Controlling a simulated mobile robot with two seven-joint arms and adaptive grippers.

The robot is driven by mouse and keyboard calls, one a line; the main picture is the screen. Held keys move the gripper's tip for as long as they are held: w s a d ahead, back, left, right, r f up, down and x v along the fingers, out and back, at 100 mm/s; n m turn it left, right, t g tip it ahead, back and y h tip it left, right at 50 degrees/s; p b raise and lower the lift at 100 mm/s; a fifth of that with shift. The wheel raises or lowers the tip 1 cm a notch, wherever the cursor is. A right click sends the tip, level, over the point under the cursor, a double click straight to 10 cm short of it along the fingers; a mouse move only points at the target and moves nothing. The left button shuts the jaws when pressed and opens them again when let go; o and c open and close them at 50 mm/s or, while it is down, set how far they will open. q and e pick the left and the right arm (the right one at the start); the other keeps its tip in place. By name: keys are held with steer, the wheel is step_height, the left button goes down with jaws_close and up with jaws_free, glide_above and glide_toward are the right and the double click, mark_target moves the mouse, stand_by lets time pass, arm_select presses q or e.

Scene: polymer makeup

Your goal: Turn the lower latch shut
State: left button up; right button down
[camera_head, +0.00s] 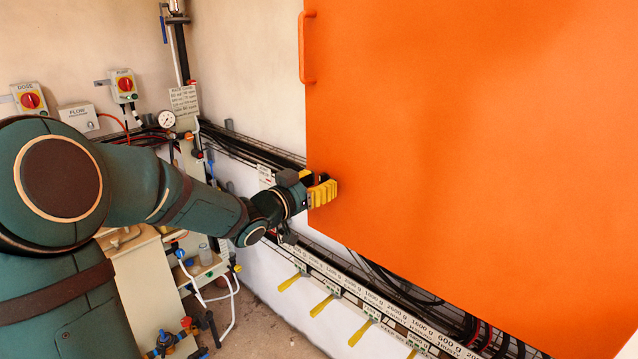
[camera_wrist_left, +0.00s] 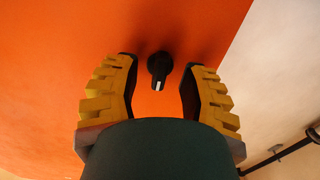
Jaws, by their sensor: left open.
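The lower latch (camera_wrist_left: 159,70) is a small black knob with a white mark on the orange door (camera_wrist_left: 60,45). In the left wrist view it sits between the two yellow fingers of my left gripper (camera_wrist_left: 160,84). The fingers are apart, and a gap shows on each side of the knob. In the head view my left gripper (camera_head: 322,192) is at the left edge of the orange door (camera_head: 450,150). The latch is hidden there behind the gripper. My right gripper is not in view.
An orange handle (camera_head: 306,47) stands out at the door's upper left edge. Below the door runs a labelled rail (camera_head: 350,287) with yellow levers and cables. A pressure gauge (camera_head: 166,119) and red rotary switches (camera_head: 125,84) are on the left wall side.

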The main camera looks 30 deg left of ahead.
arm_select(q)
steer(key=s+a, duration=0.2)
steer(key=s, duration=0.9)
steer(key=shift+s, duration=0.25)
steer(key=w+d+f+n+g+b, duration=0.15)
steer(key=d+f, duration=0.25)
steer(key=f, duration=0.5)
steer(key=w+d+f+n+g, duration=0.1)
steer(key=w+d+f+g, duration=0.25)
steer(key=f, duration=0.45)
steer(key=w+d+f+n+g+b, duration=0.1)
steer(key=d+f, duration=0.3)
steer(key=f, duration=0.5)
steer(key=s+d+f+g+b, duration=0.1)
steer(key=s+d+f+g, duration=0.4)
steer(key=f, duration=0.6)
steer(key=s+d+f+g+b, duration=0.1)
steer(key=s+d+f+g, duration=0.3)
steer(key=s+d+f, duration=0.6)
steer(key=shift+d+f+g+h, duration=0.3)
steer(key=shift+d+f+g, duration=0.1)
steer(key=shift+d+f, duration=0.3)
